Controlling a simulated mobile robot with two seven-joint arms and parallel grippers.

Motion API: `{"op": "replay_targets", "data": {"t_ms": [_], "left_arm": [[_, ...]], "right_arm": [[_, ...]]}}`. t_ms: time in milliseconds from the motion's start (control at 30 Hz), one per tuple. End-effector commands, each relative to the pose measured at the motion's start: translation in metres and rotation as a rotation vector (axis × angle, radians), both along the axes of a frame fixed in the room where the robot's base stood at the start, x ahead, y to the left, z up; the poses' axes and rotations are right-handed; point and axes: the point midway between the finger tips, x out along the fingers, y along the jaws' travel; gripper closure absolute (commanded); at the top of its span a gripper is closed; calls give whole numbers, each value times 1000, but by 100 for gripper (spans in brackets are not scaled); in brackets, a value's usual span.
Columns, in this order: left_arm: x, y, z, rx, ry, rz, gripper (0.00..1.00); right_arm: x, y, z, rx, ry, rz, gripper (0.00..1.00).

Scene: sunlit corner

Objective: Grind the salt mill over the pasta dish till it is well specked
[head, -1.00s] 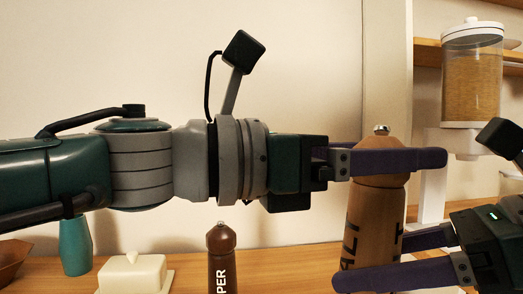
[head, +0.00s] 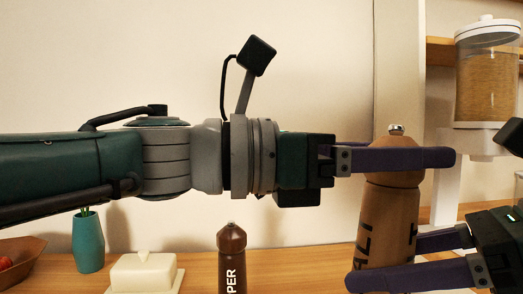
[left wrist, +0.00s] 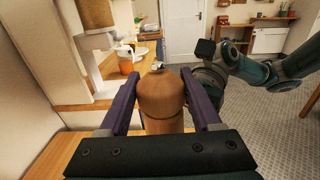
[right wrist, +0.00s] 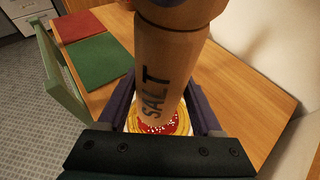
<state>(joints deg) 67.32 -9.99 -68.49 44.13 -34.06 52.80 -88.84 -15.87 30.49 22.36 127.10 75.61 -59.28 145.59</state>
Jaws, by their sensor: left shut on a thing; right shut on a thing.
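The wooden salt mill (head: 388,215), lettered SALT, stands about upright between my grippers, with a small metal knob on top. My left gripper (head: 440,158) is shut on its head; the head also shows between the fingers in the left wrist view (left wrist: 162,95). My right gripper (head: 385,262) is shut on the body lower down. In the right wrist view the pasta dish (right wrist: 182,124) lies beneath the mill, partly hidden by it and the fingers. Its red sauce carries white specks. The dish is not visible in the head view.
A brown pepper mill (head: 231,255), a butter dish (head: 145,272) and a teal vase (head: 89,245) stand left on the counter. A clear canister (head: 486,80) is at right. Red (right wrist: 78,27) and green (right wrist: 100,60) mats lie on the wood.

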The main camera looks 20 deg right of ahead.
Motion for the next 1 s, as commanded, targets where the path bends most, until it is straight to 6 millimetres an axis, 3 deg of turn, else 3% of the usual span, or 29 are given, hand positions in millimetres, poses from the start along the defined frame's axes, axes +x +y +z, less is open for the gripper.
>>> {"op": "replay_targets", "data": {"t_ms": [567, 600, 867, 1000], "left_arm": [[0, 3, 0, -3, 12, -54, 91], [0, 3, -1, -4, 13, -54, 33], [-1, 2, -1, -3, 12, -57, 5], [-1, 2, -1, -3, 12, -58, 5]], "right_arm": [[-1, 2, 0, -2, -2, 9, 100], [-1, 2, 0, -2, -2, 9, 100], [-1, 2, 0, -2, -2, 7, 100], [-1, 2, 0, -1, -1, 6, 100]]}}
